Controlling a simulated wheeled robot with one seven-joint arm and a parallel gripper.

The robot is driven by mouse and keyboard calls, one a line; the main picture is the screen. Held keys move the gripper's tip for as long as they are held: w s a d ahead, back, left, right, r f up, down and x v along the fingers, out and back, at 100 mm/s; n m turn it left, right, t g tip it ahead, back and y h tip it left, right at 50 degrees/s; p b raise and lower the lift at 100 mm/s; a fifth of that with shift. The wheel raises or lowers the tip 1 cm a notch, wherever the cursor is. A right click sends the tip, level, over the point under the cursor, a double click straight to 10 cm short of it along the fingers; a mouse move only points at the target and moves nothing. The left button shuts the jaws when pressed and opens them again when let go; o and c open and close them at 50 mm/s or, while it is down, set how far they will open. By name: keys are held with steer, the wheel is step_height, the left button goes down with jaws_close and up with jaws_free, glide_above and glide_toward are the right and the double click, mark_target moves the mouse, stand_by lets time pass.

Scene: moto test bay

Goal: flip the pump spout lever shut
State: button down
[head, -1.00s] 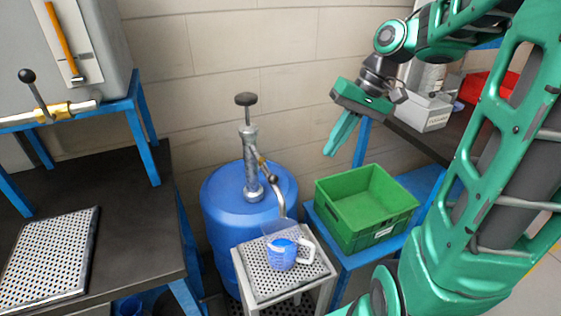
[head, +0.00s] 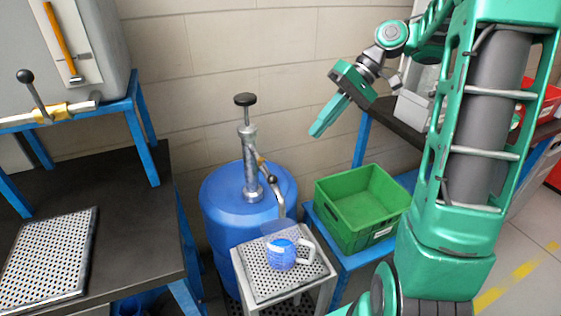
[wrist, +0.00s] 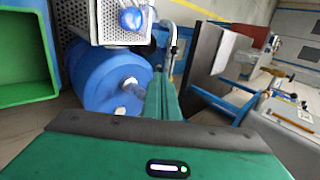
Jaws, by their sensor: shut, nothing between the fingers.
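The hand pump (head: 249,160) stands upright on the blue drum (head: 222,195), with a black knob on top. Its spout lever (head: 260,161), with a yellowish-brown part, sits at the pump's right side above the curved spout (head: 276,192). The lever's exact angle is too small to tell. A blue jug with a white handle (head: 284,252) stands below the spout on a perforated stand (head: 252,276). My gripper (head: 318,131) is shut and empty, in the air right of and above the pump, apart from it. In the wrist view its green fingers (wrist: 163,98) point toward the drum (wrist: 110,80).
A green crate (head: 335,217) stands on a blue bench right of the drum. At left is a dark bench (head: 120,220) with a perforated plate (head: 50,255) and a yellow pipe valve (head: 55,110) above. The wall is close behind the pump.

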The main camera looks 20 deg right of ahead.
mark_target(267, 172)
steer(key=a+r+x, duration=0.1)
steer(key=a+x, duration=0.1)
steer(key=x, duration=1.1)
steer(key=shift+r, duration=0.35)
steer(key=shift+s+d, duration=0.1)
